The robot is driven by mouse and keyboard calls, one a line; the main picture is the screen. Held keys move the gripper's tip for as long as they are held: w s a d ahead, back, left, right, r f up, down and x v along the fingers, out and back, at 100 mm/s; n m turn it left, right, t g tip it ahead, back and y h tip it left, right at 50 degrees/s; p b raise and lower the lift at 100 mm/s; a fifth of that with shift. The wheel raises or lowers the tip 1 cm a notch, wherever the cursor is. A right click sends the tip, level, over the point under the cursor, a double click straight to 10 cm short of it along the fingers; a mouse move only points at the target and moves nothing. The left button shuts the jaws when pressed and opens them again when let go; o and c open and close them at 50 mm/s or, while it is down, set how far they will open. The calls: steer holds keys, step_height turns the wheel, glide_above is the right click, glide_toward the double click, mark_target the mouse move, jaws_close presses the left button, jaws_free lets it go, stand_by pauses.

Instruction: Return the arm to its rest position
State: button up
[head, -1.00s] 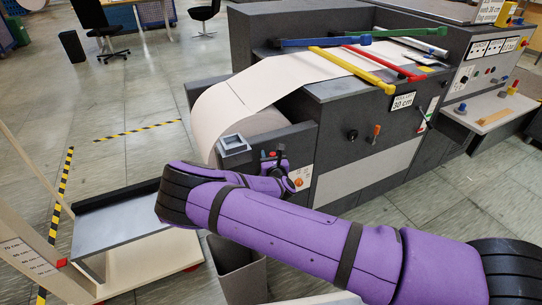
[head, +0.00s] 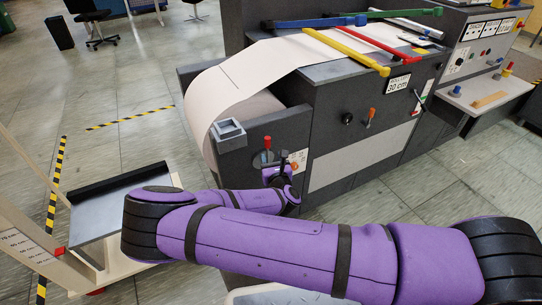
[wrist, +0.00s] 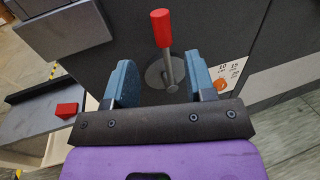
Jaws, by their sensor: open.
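My purple arm reaches across the lower part of the head view, bent at the elbow. My gripper (head: 283,166) is at the near end face of the dark printing machine (head: 335,150), close to a lever with a red handle (head: 267,144). In the wrist view my gripper (wrist: 160,80) is open, with two blue fingers spread apart. The red-handled lever (wrist: 161,28) stands upright from a round grey plate and shows between the fingers. Nothing is held. I cannot tell how far the fingertips are from the lever.
A white paper web (head: 235,85) curves over the machine's end. Yellow (head: 345,53), red and blue bars lie on top. A cart with a grey tray (head: 115,205) stands at the left. The floor (head: 110,100) beyond it is mostly open.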

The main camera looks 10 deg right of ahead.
stand_by(0.4)
steer(key=s+d+r+m+g, duration=0.2)
steer(key=d+r+m+g, duration=0.15)
steer(key=r+m, duration=0.55)
steer(key=s+d+r+m+g, duration=0.2)
steer(key=d+r+m+g, duration=0.15)
steer(key=r+m, duration=0.6)
steer(key=s+d+r+m+g, duration=0.25)
steer(key=r+m+g, duration=0.25)
steer(key=r+m, duration=0.45)
steer(key=s+d+r+m+y, duration=0.1)
steer(key=s+d+r+m, duration=0.35)
steer(key=s+r, duration=0.85)
steer(key=s+d+r+m+h, duration=0.1)
steer(key=s+d+r+m, duration=0.1)
steer(key=s, duration=0.5)
steer(key=s+d+r+m+h, duration=0.1)
steer(key=s+d+r+m, duration=0.1)
steer(key=s, duration=0.6)
steer(key=shift+s+d+r+g, duration=0.3)
steer(key=shift+d+r+g, duration=0.1)
steer(key=shift+r, duration=0.5)
